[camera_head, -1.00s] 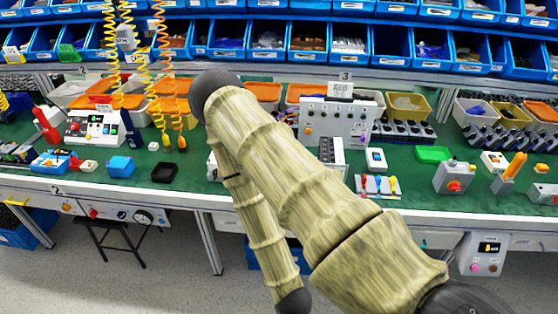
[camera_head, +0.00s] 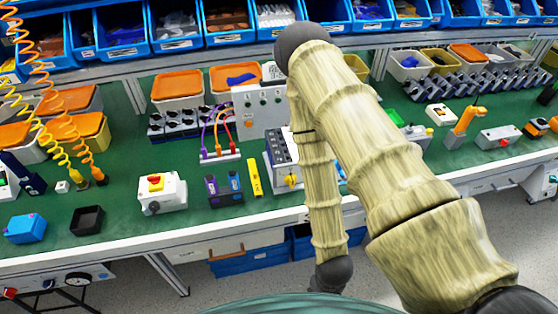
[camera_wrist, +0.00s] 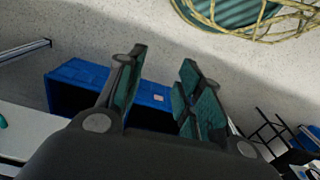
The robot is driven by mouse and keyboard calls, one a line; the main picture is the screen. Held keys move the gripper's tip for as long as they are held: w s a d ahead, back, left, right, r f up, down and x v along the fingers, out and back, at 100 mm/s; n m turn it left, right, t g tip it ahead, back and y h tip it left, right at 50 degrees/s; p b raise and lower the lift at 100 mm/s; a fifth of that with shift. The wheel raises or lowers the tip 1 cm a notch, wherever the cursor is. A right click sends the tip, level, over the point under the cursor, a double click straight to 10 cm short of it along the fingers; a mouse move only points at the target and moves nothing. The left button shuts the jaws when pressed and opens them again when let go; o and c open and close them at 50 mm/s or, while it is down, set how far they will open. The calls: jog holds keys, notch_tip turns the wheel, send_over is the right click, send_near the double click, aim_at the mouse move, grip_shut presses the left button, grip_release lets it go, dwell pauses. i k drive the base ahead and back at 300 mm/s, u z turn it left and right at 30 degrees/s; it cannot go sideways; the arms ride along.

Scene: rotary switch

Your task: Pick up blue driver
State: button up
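A dark blue driver-like tool (camera_head: 22,173) stands slanted on the green bench top at the far left of the head view. It is small and partly hard to make out beside the yellow coiled cords. My gripper (camera_wrist: 163,60) shows in the wrist view with its two teal-padded fingers apart and nothing between them. It points at the floor and a blue bin (camera_wrist: 75,85), away from the bench top. The gripper is not visible in the head view, where my arm covers the right middle. The driver does not show in the wrist view.
Yellow coiled cords (camera_head: 68,130) hang at the left. Blue bins (camera_head: 255,255) sit below the bench. Open floor lies in front.

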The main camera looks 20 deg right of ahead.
aim_at(235, 186)
jog(key=z, duration=0.1)
jog(key=i, duration=0.15)
jog(key=u, duration=0.6)
jog(key=k, duration=0.75)
jog(key=u, duration=0.35)
